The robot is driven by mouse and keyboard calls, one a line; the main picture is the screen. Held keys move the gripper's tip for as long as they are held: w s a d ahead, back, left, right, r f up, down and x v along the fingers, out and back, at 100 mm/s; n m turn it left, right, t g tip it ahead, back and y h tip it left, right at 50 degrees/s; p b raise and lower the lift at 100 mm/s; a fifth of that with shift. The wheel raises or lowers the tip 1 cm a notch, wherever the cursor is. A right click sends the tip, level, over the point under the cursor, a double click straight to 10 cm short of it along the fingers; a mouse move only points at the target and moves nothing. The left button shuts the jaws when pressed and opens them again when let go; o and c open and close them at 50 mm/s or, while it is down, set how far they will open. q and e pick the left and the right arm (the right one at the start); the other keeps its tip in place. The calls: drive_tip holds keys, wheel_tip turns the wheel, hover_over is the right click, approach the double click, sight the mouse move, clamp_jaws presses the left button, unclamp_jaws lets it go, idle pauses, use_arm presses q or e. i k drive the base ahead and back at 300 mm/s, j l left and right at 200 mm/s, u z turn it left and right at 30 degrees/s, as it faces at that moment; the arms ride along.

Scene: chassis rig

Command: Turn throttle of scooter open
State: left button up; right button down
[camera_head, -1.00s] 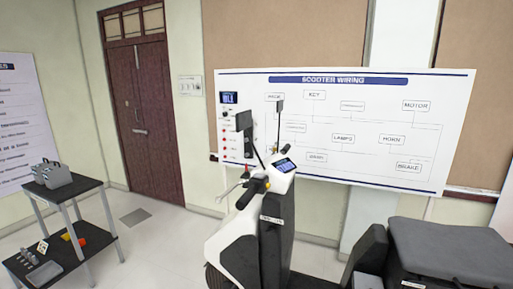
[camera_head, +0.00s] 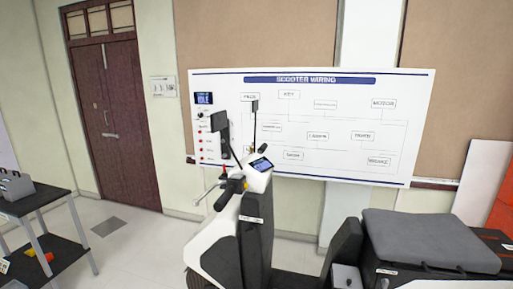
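A white and black scooter (camera_head: 214,252) stands in the middle of the camera_head view, with its handlebar and a small lit display (camera_head: 260,165) on top. A second dark grip end shows beyond the display. Neither of my grippers is in view.
A scooter wiring board (camera_head: 330,120) hangs on the wall behind, with an IDLE screen (camera_head: 204,98) at its left. A black shelf table (camera_head: 40,200) stands at left. Floor between table and scooter is clear.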

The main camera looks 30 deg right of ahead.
sight(263, 146)
drive_tip(key=i+j+u, duration=0.15)
drive_tip(key=j, duration=0.2)
drive_tip(key=i+j+u, duration=0.1)
drive_tip(key=j, duration=0.25)
drive_tip(key=i+j+u, duration=0.15)
drive_tip(key=j, duration=0.2)
drive_tip(key=i+j+u, duration=0.7)
drive_tip(key=i, duration=0.25)
drive_tip(key=i+j+z, duration=0.1)
drive_tip(key=i, duration=0.3)
drive_tip(key=i+j+z, duration=0.15)
drive_tip(key=i, duration=0.25)
drive_tip(key=i+l+z, duration=0.1)
drive_tip(key=i+z, duration=1.05)
drive_tip(key=z, duration=0.15)
drive_tip(key=i+z, duration=0.3)
drive_tip(key=z, duration=0.15)
drive_tip(key=i+z, duration=0.25)
drive_tip(key=z, duration=0.2)
drive_tip(key=i+j+z, duration=0.15)
drive_tip(key=z, duration=0.3)
drive_tip(key=i+j+z, duration=0.2)
drive_tip(key=i+z, duration=0.2)
drive_tip(key=i+j+z, duration=0.15)
drive_tip(key=z, duration=0.3)
drive_tip(key=k+j, duration=0.05)
drive_tip(key=j, duration=0.05)
